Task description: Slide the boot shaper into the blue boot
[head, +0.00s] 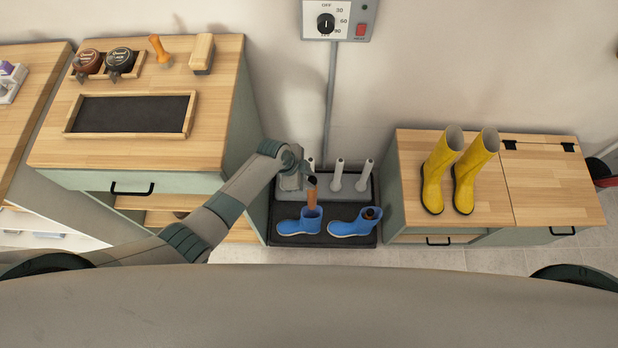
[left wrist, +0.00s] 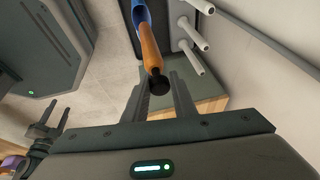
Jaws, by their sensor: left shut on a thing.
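The boot shaper (head: 312,198) is a brown shaft with a black knob, nearly upright at the opening of the left blue boot (head: 300,224) on a dark tray. How deep its lower end sits is hidden. My left gripper (head: 305,172) is at the knob end, above the boot. In the left wrist view the shaper (left wrist: 150,48) runs from the blue boot (left wrist: 140,14) to its knob between the fingers of my left gripper (left wrist: 160,95). My right gripper (left wrist: 52,122) appears at the left of that view, fingers apart and empty.
A second blue boot (head: 349,228) stands at right on the tray (head: 325,240), something dark in its opening. Pale upright pegs (head: 338,174) rise behind. Yellow boots (head: 437,172) stand on the right cabinet (head: 548,187). The left cabinet (head: 215,125) flanks the tray.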

